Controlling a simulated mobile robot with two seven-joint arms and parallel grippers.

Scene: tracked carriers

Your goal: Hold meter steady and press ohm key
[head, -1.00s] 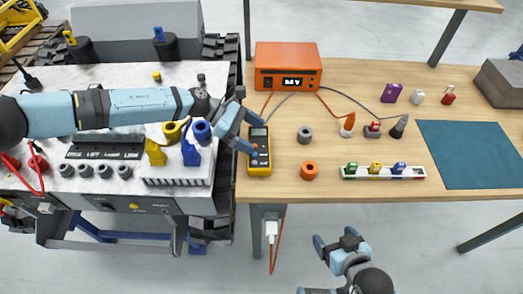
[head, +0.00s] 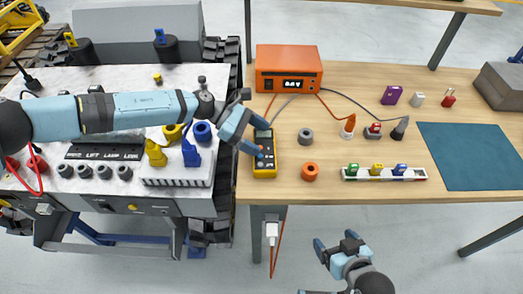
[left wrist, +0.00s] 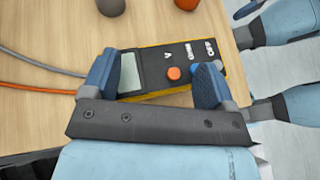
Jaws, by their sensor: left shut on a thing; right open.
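The yellow and black meter (head: 265,166) lies on the wooden bench near its left edge. In the left wrist view the meter (left wrist: 150,96) shows a grey screen, a round orange-red button (left wrist: 174,73) and the labels V, OHM and OFF. My left gripper (head: 249,140) is shut on the meter. In the left wrist view my left gripper (left wrist: 155,80) has one blue finger beside the screen end and one by the key end, hiding part of the casing. My right gripper (head: 340,247) is open and empty in front of the bench, below its front edge.
An orange supply box (head: 288,67) with leads stands behind the meter. A grey ring (head: 305,135) and an orange ring (head: 310,172) lie to its right. A white rack (head: 384,173) and a teal mat (head: 470,155) lie farther right. A tracked carrier (head: 110,85) stands left.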

